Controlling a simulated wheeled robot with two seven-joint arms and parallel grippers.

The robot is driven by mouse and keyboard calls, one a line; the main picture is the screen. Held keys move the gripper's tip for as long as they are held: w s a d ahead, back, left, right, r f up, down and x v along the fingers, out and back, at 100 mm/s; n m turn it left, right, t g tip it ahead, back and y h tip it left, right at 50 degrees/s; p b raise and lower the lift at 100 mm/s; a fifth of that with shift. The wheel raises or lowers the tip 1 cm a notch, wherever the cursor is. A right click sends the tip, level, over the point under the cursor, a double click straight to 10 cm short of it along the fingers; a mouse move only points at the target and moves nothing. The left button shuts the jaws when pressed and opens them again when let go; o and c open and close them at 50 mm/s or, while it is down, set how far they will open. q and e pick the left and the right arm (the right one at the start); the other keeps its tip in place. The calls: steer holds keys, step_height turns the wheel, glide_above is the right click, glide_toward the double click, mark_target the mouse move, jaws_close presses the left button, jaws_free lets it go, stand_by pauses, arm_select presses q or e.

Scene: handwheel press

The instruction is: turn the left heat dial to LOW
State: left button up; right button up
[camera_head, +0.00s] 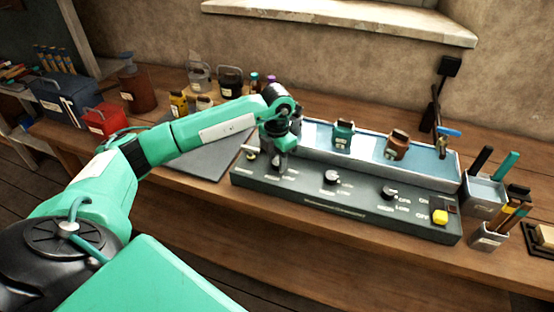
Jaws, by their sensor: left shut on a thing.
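A long dark green control panel (310,198) runs along the front of the bench, with a row of dials. My left gripper (281,162) points down at the left end of the panel and is shut on the left heat dial. The jaws hide most of that dial, so its pointer and setting cannot be read. White lettering shows just beside the jaws. My right gripper is out of view.
A yellow switch (440,216) marked ON and OFF sits at the panel's right end. Behind the panel, a long tray (372,141) holds a green pot (343,134) and a brown pot (397,145). Tool holders stand at right. A grey mat (207,160) lies under my left forearm.

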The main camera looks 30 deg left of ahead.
mark_target(277, 161)
arm_select(q)
steer(key=shift+w+r, duration=0.1)
steer(key=o, duration=1)
steer(key=shift+c, duration=0.2)
steer(key=shift+r, duration=0.25)
step_height(277, 161, up, 13)
steer(key=b, duration=0.2)
steer(key=shift+r, duration=0.15)
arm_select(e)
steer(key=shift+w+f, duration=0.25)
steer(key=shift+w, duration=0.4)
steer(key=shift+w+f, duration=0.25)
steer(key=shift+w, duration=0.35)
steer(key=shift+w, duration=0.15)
